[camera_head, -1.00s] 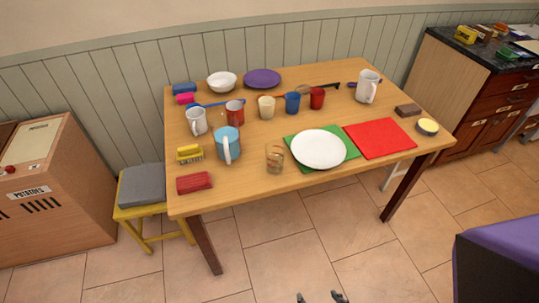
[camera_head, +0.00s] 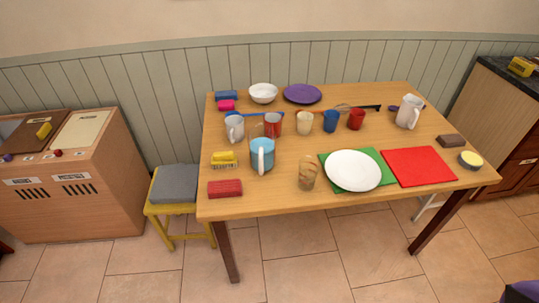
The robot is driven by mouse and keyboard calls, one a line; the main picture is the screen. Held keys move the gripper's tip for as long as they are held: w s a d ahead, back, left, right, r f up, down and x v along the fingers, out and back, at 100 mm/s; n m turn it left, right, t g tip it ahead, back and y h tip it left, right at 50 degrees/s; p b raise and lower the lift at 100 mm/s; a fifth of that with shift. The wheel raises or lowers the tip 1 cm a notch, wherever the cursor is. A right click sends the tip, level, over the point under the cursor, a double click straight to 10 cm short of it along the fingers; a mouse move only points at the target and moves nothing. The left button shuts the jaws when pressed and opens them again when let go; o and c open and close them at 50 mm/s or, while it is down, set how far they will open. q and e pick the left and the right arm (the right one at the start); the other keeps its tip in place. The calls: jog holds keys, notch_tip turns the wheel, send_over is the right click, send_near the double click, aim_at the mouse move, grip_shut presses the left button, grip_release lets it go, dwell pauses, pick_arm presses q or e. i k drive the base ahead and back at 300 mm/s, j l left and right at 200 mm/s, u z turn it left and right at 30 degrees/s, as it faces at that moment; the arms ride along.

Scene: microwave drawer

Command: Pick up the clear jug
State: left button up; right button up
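A clear, see-through vessel (camera_head: 307,173), which looks like the clear jug, stands upright near the front edge of the wooden table (camera_head: 280,195). The table's brown shows through it. It stands just left of the green mat (camera_head: 383,159) and white plate (camera_head: 353,171). I cannot make out a handle on it. Neither of my grippers is in view.
A white jug (camera_head: 410,112) is at the back right. Several cups stand behind. A yellow stool (camera_head: 172,203) is beside the table. Floor in front is open.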

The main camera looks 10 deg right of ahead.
aim_at(262, 139)
jog(key=z, duration=0.45)
jog(key=i+j+z, duration=0.15)
jog(key=j+z, duration=1)
jog(key=j, duration=1.6)
jog(key=k+j, duration=0.15)
jog(key=j, duration=0.5)
jog(key=j+z, duration=0.1)
jog(key=j, duration=0.6)
jog(key=k, duration=0.05)
